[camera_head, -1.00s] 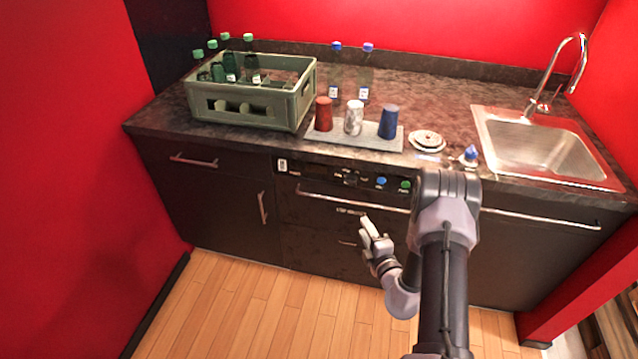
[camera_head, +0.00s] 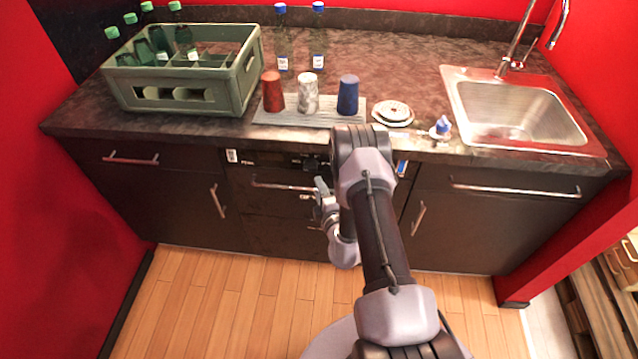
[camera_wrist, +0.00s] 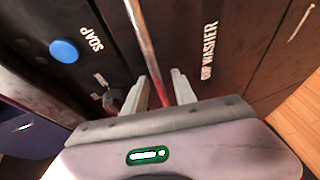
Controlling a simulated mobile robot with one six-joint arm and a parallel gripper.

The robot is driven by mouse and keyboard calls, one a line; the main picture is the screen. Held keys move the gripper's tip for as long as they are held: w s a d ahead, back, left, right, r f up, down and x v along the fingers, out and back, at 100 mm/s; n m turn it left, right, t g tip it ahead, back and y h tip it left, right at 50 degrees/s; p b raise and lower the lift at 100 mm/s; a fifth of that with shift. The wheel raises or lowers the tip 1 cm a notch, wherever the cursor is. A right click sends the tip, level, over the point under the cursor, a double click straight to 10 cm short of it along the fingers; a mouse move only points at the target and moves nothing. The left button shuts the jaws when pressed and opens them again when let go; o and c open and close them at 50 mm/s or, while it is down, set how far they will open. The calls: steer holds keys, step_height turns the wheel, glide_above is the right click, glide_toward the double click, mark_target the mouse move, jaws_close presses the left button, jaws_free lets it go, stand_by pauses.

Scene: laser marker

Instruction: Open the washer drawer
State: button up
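The washer drawer (camera_head: 270,205) is a dark front under a control panel, with a long metal bar handle (camera_head: 280,186). It looks shut, its front about level with the cabinets beside it. In the wrist view the drawer front (camera_wrist: 215,60) carries the words "CUP WASHER", and the bar handle (camera_wrist: 143,35) runs down between my two fingers. My gripper (camera_wrist: 166,88) is open around the bar, with gaps visible beside it; I cannot tell whether either finger touches it. In the head view my gripper (camera_head: 320,186) is at the handle's right part, which my arm partly hides.
A blue soap button (camera_wrist: 64,51) is on the panel beside the handle. On the counter (camera_head: 400,60) are a green bottle crate (camera_head: 180,105), a tray (camera_head: 275,117) with three cups, two blue-capped bottles, stacked saucers (camera_head: 393,112) and a sink (camera_head: 515,110). The wooden floor (camera_head: 240,300) in front is clear.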

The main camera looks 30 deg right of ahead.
steer(key=shift+a, duration=0.1)
steer(key=shift+c, duration=0.4)
jaws_close()
stand_by(1.0)
